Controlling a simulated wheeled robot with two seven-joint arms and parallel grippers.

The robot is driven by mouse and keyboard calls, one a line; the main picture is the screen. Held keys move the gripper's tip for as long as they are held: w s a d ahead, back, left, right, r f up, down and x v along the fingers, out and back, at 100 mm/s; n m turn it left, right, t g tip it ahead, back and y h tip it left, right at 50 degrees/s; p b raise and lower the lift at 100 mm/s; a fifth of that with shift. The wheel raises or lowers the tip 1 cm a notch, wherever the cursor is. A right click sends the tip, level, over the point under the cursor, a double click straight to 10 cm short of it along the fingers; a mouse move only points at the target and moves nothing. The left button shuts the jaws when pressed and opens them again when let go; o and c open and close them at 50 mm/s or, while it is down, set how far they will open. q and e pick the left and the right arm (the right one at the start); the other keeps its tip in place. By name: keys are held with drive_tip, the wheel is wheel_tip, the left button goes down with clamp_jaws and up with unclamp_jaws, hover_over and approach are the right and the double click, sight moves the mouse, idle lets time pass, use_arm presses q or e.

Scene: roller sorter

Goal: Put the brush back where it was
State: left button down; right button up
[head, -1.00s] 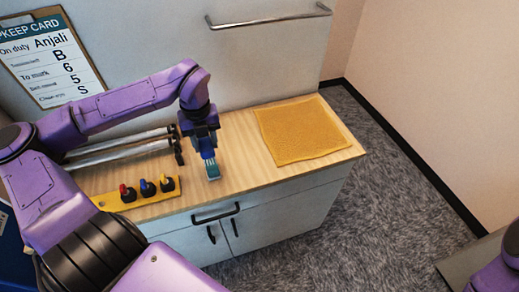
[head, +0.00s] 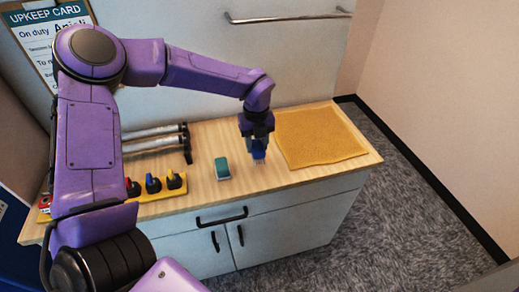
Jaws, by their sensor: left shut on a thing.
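My left gripper (head: 257,147) reaches down over the counter. It is shut on a small blue thing with pale bristle-like ends, which looks like the brush (head: 259,155). The jaws hide its upper part. The brush is held over the bare wood between a teal block-like thing (head: 222,167) and the yellow mat; I cannot tell whether it touches the counter. My right gripper is not in view.
The wooden counter (head: 285,179) carries a yellow mat (head: 318,137) at right. A clipboard card (head: 45,30) hangs on the wall.

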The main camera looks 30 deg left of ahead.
sight(260, 151)
use_arm(q)
drive_tip(key=f, duration=0.1)
drive_tip(key=w+f, duration=0.1)
drive_tip(key=f, duration=0.2)
drive_tip(key=shift+w+d+f+p, duration=0.2)
drive_tip(key=shift+d+f+p, duration=0.05)
drive_tip(key=shift+p, duration=0.15)
drive_tip(key=shift+s, duration=0.1)
drive_tip(key=shift+s+f+b, duration=0.1)
drive_tip(key=shift+f+b, duration=0.1)
drive_tip(key=shift+b, duration=0.1)
drive_tip(key=c, duration=0.6)
unclamp_jaws()
drive_tip(key=shift+r, duration=0.2)
wheel_tip(260, 151, up, 12)
drive_tip(key=shift+r+b, duration=0.1)
drive_tip(key=shift+b, duration=0.8)
